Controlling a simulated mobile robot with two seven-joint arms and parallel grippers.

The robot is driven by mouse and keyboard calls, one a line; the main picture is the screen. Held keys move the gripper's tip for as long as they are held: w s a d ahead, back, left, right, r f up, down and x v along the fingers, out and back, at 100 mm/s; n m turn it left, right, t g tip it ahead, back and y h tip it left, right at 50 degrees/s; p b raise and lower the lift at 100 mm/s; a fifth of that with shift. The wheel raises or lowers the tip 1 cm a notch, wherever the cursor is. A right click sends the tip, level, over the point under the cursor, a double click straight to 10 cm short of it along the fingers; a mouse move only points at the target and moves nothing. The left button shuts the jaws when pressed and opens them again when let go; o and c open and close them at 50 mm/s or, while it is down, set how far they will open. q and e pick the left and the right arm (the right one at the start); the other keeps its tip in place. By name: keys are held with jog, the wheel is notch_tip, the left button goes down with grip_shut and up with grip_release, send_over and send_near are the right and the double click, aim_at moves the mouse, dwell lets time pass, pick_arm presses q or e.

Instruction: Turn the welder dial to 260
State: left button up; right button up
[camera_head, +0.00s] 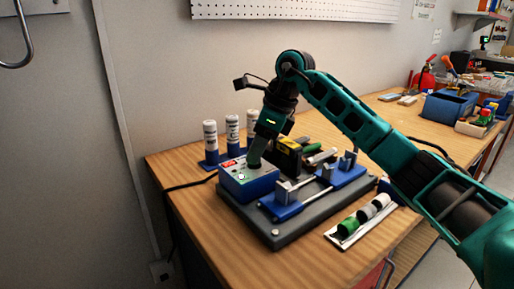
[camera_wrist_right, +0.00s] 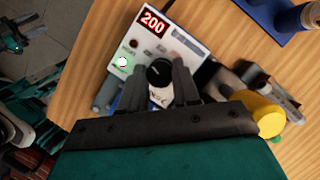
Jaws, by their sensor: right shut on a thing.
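The welder (camera_head: 258,188) is a blue box with a white top panel, on the left of a dark base on the wooden bench. In the right wrist view its panel (camera_wrist_right: 186,47) carries a red display (camera_wrist_right: 152,22) reading 200, and a black round dial (camera_wrist_right: 159,69). A green light shows on the panel. My right gripper (camera_head: 254,162) reaches down onto the panel from above. In the wrist view its fingers (camera_wrist_right: 164,84) stand either side of the dial and are shut on it. In the head view the gripper hides the dial. My left gripper is not in view.
A clamp fixture (camera_head: 322,189) with blue blocks shares the base. Several white-capped cylinders (camera_head: 232,132) stand behind the welder. A yellow-and-black item (camera_head: 288,157) is close to the gripper's right. A tray (camera_head: 362,218) with small cylinders lies at front right.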

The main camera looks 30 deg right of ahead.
jog(key=c, duration=0.3)
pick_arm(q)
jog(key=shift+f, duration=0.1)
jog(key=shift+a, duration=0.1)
pick_arm(e)
jog(key=shift+m, duration=0.3)
jog(key=shift+r+m+t+h+p, duration=0.1)
jog(key=shift+m+t+h+p, duration=0.4)
jog(key=shift+m, duration=0.7)
jog(key=m+p, duration=0.1)
jog(key=m, duration=0.1)
jog(key=shift+s+a+m+h, duration=0.1)
jog(key=shift+a+m+h, duration=0.05)
jog(key=shift+m+h, duration=0.25)
jog(key=m+h, duration=0.1)
jog(key=m, duration=0.1)
jog(key=shift+a+m+t, duration=0.1)
jog(key=shift+m+t, duration=0.3)
jog(key=m+h, duration=0.1)
jog(key=m, duration=0.2)
jog(key=shift+a, duration=0.1)
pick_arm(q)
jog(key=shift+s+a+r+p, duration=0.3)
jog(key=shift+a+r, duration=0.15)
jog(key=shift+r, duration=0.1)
pick_arm(e)
jog(key=shift+m+g+h, duration=0.3)
jog(key=shift+m+h, duration=0.6)
jog(key=shift+m, duration=1.2)
